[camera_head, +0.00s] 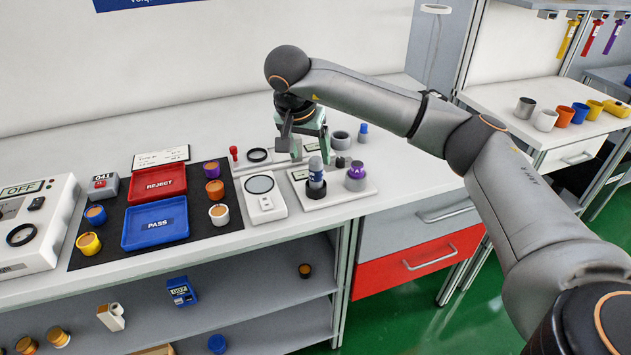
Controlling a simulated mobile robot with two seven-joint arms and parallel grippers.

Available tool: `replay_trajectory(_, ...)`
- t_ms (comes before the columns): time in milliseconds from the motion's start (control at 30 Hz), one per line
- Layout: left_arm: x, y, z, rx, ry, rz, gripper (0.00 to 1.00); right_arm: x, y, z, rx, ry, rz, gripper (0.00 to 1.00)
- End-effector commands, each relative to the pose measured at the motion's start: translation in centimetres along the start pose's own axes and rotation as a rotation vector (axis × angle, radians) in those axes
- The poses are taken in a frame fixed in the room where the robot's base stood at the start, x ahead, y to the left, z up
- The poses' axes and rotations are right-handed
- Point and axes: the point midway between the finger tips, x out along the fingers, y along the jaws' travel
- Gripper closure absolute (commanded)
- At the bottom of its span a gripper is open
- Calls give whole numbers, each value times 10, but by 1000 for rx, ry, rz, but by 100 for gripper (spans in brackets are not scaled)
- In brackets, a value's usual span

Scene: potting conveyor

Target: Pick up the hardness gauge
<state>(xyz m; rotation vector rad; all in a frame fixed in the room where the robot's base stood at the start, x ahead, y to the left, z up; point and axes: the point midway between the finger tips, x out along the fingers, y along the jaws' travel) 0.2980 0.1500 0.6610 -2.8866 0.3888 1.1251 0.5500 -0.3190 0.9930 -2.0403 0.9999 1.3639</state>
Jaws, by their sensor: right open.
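My right gripper (305,142) is over the back of the instrument area, pointing down, its jaws apart. Pale green parts show around its jaws; I cannot tell where gripper ends and any stand behind it begins. The jaws show nothing clearly held. My left gripper is not in view.
A black mat holds a red REJECT tray (158,184), a blue PASS tray (155,223) and several small cups. A red pin (233,153) and a dark ring (257,155) are near the gripper.

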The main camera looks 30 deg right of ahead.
Motion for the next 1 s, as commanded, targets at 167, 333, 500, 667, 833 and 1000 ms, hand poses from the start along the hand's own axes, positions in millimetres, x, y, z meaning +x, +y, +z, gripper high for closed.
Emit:
replay_trajectory(167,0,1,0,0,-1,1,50,14,1,0,0,0,0,26)
replay_trajectory(333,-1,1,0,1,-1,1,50,37,7,0,0,-2,2,26)
replay_trajectory(500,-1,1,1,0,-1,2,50,58,8,1,0,-2,0,26)
replay_trajectory(667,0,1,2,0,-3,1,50,63,7,0,-1,0,-3,26)
replay_trajectory(833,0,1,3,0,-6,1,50,62,7,0,-1,0,-3,29)
replay_trajectory(1000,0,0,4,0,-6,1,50,62,7,0,-1,-1,-3,48)
